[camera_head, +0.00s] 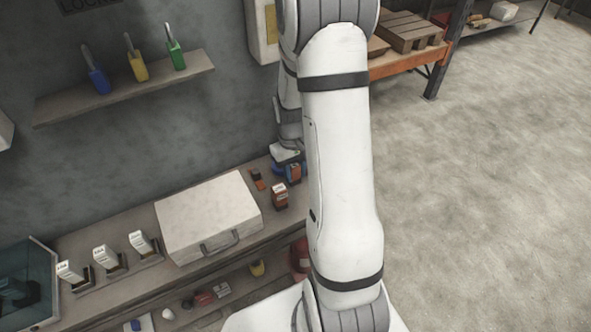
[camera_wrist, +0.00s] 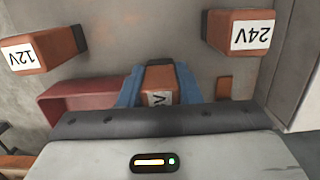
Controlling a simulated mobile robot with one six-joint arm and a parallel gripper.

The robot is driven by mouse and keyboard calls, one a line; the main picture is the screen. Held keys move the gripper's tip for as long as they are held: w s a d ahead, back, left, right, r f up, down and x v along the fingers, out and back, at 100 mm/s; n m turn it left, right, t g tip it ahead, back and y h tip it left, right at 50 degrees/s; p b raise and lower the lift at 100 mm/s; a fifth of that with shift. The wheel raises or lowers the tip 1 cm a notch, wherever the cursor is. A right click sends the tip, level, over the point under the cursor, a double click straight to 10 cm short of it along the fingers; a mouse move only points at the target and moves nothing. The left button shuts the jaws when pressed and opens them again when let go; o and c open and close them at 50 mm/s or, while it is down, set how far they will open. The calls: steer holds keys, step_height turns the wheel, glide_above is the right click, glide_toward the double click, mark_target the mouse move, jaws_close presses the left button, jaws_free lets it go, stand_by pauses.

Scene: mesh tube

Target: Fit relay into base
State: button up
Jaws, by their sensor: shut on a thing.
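In the wrist view, the blue fingers of my gripper (camera_wrist: 158,84) are shut on an orange-brown relay (camera_wrist: 158,78). Its white label is partly hidden by the gripper body, and only a "V" shows. A relay labelled 12V (camera_wrist: 40,52) stands to the left and one labelled 24V (camera_wrist: 240,32) to the right, both apart from the fingers. In the head view, my gripper (camera_head: 285,168) is low over the right end of the bench, just behind a relay with a white label (camera_head: 280,195). Labelled white pieces on dark bases (camera_head: 107,258) stand in a row at the bench's left; their lettering is unreadable.
A large white case (camera_head: 208,216) lies on the bench (camera_head: 275,222) between the row and my gripper. A red tray-like object (camera_wrist: 85,98) is close left of my fingers. A wall shelf (camera_head: 125,87) holds blue, yellow and green items.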

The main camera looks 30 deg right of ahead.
steer(key=shift+f, duration=0.25)
steer(key=o, duration=1)
steer(key=shift+r, duration=0.1)
